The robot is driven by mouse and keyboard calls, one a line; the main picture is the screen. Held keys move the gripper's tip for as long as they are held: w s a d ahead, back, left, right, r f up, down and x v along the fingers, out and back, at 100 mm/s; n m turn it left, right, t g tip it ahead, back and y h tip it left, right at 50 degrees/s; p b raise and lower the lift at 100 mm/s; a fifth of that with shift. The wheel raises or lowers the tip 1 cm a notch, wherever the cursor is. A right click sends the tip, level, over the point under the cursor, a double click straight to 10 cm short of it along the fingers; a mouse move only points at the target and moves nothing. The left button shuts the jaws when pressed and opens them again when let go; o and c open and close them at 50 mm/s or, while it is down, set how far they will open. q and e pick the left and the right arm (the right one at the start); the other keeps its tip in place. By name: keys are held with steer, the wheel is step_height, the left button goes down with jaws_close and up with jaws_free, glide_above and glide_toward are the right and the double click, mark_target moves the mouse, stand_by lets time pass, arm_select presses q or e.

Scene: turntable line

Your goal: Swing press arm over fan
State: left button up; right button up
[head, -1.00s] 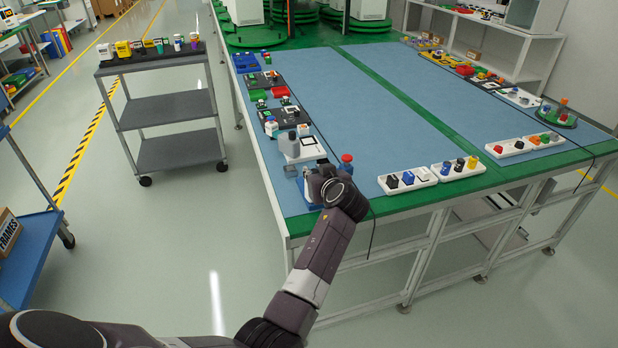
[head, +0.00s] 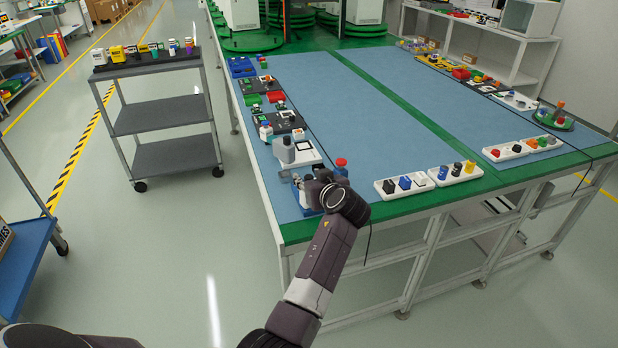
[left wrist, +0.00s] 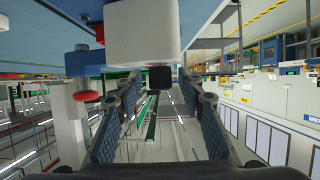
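The press stands at the near left corner of the table, with a blue base (head: 309,210) and a red knob (head: 341,162). My left gripper (head: 309,190) is at the press, left of the knob, partly hidden by my wrist. In the left wrist view, a pale grey block (left wrist: 140,32) fills the top middle, and a small black piece (left wrist: 160,77) below it sits between the fingertips. My left gripper (left wrist: 160,82) is open, with gaps beside the black piece. The red knob (left wrist: 87,96) shows at left. I cannot make out the fan. My right gripper is not in view.
A grey and white device (head: 297,153) stands just behind the press. White trays (head: 404,192) with small parts lie right of it along the green front edge. A dark cable (head: 369,240) hangs over the edge. The blue table middle (head: 385,125) is clear.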

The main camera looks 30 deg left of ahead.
arm_select(q)
steer(key=shift+r, duration=0.15)
step_height(320, 180, up, 10)
steer(key=shift+f, duration=0.15)
stand_by(0.3)
steer(key=shift+c, duration=0.7)
